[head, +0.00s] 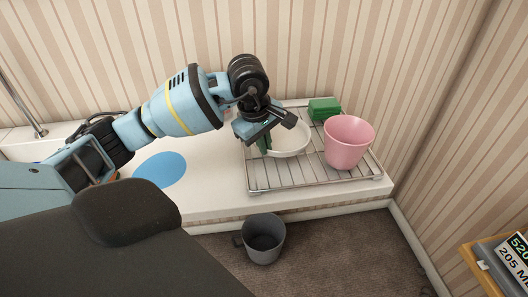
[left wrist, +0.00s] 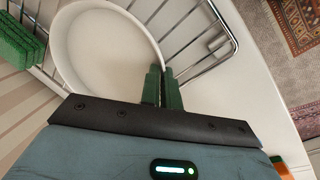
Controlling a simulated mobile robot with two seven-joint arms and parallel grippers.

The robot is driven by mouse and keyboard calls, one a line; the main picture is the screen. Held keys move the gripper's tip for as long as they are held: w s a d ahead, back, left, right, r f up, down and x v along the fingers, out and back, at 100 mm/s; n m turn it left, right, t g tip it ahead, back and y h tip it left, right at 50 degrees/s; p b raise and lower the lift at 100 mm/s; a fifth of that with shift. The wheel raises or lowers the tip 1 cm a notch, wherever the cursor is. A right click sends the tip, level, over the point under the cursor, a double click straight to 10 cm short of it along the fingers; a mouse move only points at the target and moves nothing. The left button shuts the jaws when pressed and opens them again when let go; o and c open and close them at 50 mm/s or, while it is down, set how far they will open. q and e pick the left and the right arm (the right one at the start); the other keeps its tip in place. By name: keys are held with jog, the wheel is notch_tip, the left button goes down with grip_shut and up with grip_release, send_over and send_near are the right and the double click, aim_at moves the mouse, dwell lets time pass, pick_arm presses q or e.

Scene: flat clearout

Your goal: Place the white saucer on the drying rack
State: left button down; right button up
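The white saucer (head: 291,142) is a round, shallow dish with a raised rim, over the wire drying rack (head: 275,183) on the counter. It looks to be at or just above the wires; I cannot tell whether it touches them. My left gripper (head: 264,143) is at its left edge, fingers pointing down. In the left wrist view the green fingers (left wrist: 161,88) are close together with the rim of the saucer (left wrist: 105,50) between them. The rack wires (left wrist: 190,35) show beside it. My right gripper is not in view.
A pink pot (head: 348,142) stands on the rack's right side, with a green block (head: 324,108) behind. A blue disc (head: 160,169) lies on the counter. A grey mug (head: 264,240) is on the floor in front. The wall is close behind. The rack's front left is clear.

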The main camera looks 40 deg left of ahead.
aim_at(267, 163)
pick_arm(q)
jog(key=shift+s+x, duration=0.15)
jog(key=shift+x, duration=0.55)
jog(key=shift+s+x, duration=0.15)
jog(key=shift+x, duration=0.5)
jog(key=shift+f, duration=0.2)
jog(key=shift+f, duration=0.15)
jog(key=c, duration=1.6)
grip_release()
jog(key=shift+s, duration=0.1)
jog(key=shift+c, duration=0.2)
jog(key=v, duration=1.2)
jog(key=shift+r+p, duration=0.2)
jog(key=shift+p, duration=0.1)
